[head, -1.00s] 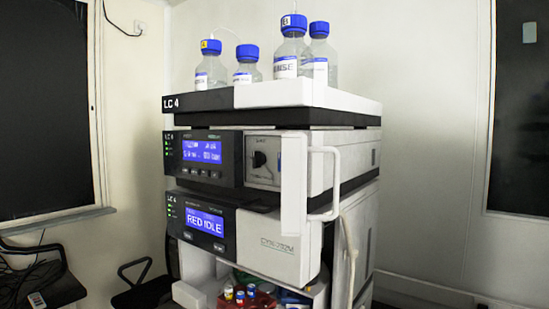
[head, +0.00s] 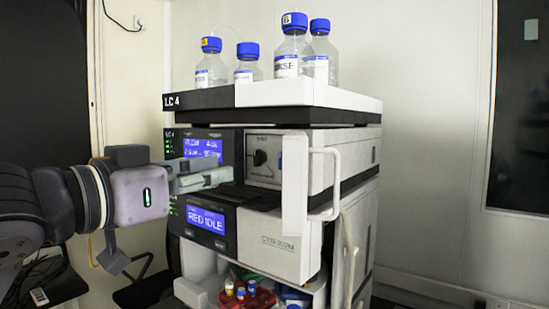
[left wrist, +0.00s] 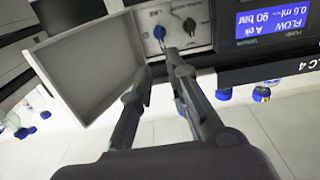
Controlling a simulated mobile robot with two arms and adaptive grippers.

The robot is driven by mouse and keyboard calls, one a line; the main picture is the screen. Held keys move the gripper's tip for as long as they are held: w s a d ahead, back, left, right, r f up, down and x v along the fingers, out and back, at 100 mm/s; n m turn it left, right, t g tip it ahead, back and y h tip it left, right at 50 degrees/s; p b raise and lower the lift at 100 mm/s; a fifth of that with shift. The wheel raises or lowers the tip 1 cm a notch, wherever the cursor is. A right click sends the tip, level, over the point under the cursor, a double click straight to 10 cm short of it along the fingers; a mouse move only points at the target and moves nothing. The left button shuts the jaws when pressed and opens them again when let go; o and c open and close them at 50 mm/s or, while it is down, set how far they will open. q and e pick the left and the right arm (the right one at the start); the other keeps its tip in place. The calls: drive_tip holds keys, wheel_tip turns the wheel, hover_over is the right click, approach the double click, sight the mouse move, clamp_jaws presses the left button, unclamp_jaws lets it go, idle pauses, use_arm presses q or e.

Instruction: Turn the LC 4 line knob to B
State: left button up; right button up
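The LC 4 stack (head: 200,101) stands in the middle of the head view. Its knob panel (head: 262,142) shows a black knob (head: 259,158); a sliver of blue (head: 281,161) shows at the white door's edge. The upside-down left wrist view shows the black knob (left wrist: 190,26) and a blue knob (left wrist: 158,32) by lettering that looks like LINE. Which letter either knob points at is too small to read. My left gripper (head: 224,178) is in front of the displays, left of the panel.
A white door (head: 295,190) with a bar handle (head: 335,182) stands open right of the panel; it also shows in the wrist view (left wrist: 85,75). Several blue-capped bottles (head: 293,58) stand on top. Small vials (head: 240,293) sit in a red holder below.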

sight(280, 160)
use_arm(q)
drive_tip(key=p+x, duration=0.6)
drive_tip(key=x, duration=0.9)
drive_tip(key=shift+d, duration=0.1)
drive_tip(key=shift+w+f, duration=0.1)
drive_tip(key=shift+w, duration=0.05)
drive_tip(key=shift+c, duration=0.2)
clamp_jaws()
